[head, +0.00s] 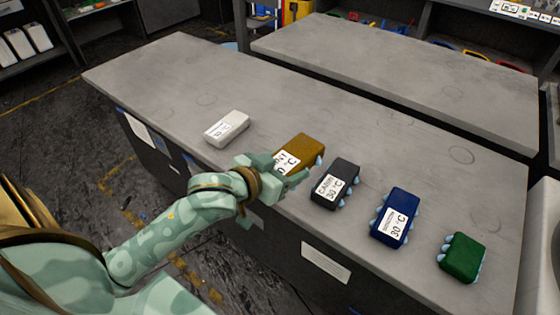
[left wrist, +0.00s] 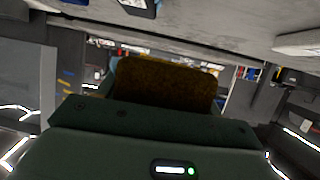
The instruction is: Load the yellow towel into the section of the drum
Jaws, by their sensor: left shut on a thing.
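The yellow towel (head: 302,148) is a brownish-yellow block with a white label, at the front edge of the grey table. My left gripper (head: 290,176) is at its near side and shut on it. In the left wrist view the towel (left wrist: 165,82) stands up beyond the dark gripper body, and the fingertips are hidden. I cannot tell whether the towel still touches the table. No drum can be made out in these views. My right gripper is not in view.
On the table (head: 180,75), a white block (head: 227,128) lies left of the towel. A black block (head: 335,184), a blue block (head: 395,217) and a green block (head: 463,257) lie to its right. A second table (head: 400,70) stands behind. The table's back half is clear.

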